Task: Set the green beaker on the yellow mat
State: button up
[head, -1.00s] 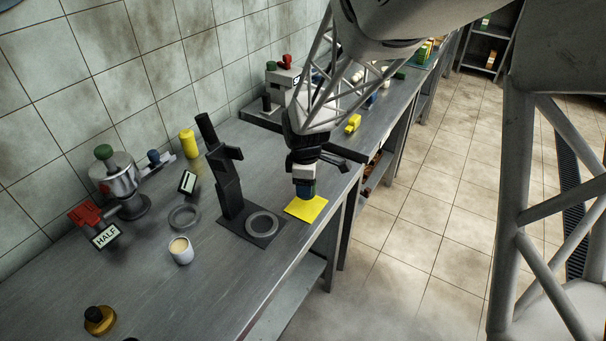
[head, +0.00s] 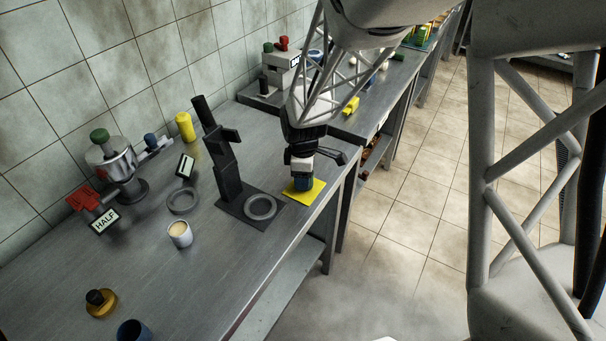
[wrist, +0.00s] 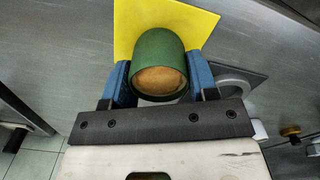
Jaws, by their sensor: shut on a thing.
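The yellow mat (head: 317,189) lies flat near the front edge of the metal counter. My gripper (head: 303,184) points down over it, its blue fingers low above the mat. In the wrist view my gripper (wrist: 159,84) is shut on the green beaker (wrist: 157,46), one finger on each side. The beaker is round and holds something tan. The mat (wrist: 205,20) shows behind and around the beaker. In the head view the fingers hide the beaker. I cannot tell whether its base touches the mat.
A black stand (head: 228,180) with a grey ring (head: 260,207) on its base is close left of the mat. A white cup (head: 180,234) with tan contents, a loose ring (head: 183,201) and a dark blue cup (head: 133,331) are farther left. The counter's front edge is close by.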

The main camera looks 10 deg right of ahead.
jog(key=shift+f, duration=0.5)
dwell(0.6)
jog(key=o, duration=1.5)
jog(key=shift+o, duration=0.2)
jog(key=shift+r, duration=0.15)
jog(key=shift+r, duration=3.8)
